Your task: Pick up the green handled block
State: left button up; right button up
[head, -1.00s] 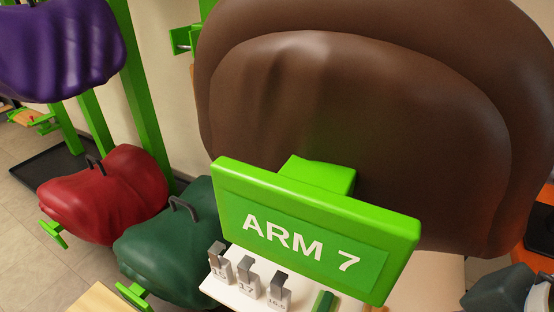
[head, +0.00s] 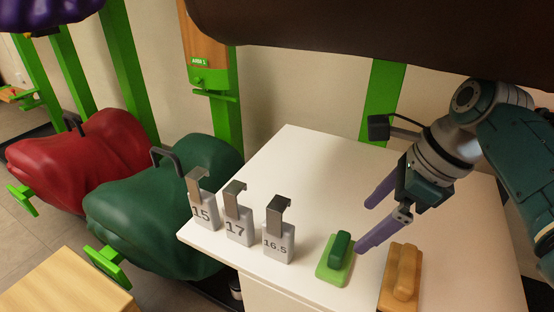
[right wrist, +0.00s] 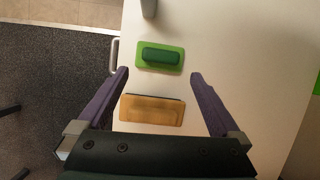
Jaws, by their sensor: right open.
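The green handled block (head: 336,259) is a light green base with a dark green grip on top. It lies on the white table near its front edge. In the right wrist view the green handled block (right wrist: 160,56) is beyond the fingertips, roughly centred between them. My right gripper (head: 368,224) is open and empty above the table, to the right of the block. In the right wrist view my right gripper (right wrist: 160,75) has its fingers wide apart. My left gripper is out of view.
A tan handled block (head: 401,278) lies right of the green one, and shows in the wrist view (right wrist: 152,110). Grey numbered pieces, 15 (head: 201,208), 17 (head: 238,226) and 16.5 (head: 278,240), stand to the left. The white table (head: 300,165) is clear behind. Red (head: 90,150) and green (head: 170,195) saddles hang left.

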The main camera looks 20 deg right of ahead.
aim_at(341, 243)
jog(key=shift+m, duration=0.4)
jog(key=b+x, duration=0.3)
jog(key=x, duration=0.2)
jog(key=shift+w+a, duration=0.15)
jog(key=shift+w, duration=0.05)
jog(key=b+x, duration=0.3)
jog(key=x, duration=0.2)
jog(key=shift+s+d+f+b, duration=0.1)
jog(key=shift+d+b, duration=0.15)
jog(key=shift+b, duration=0.15)
jog(key=shift+c, duration=0.2)
jog(key=c, duration=1.1)
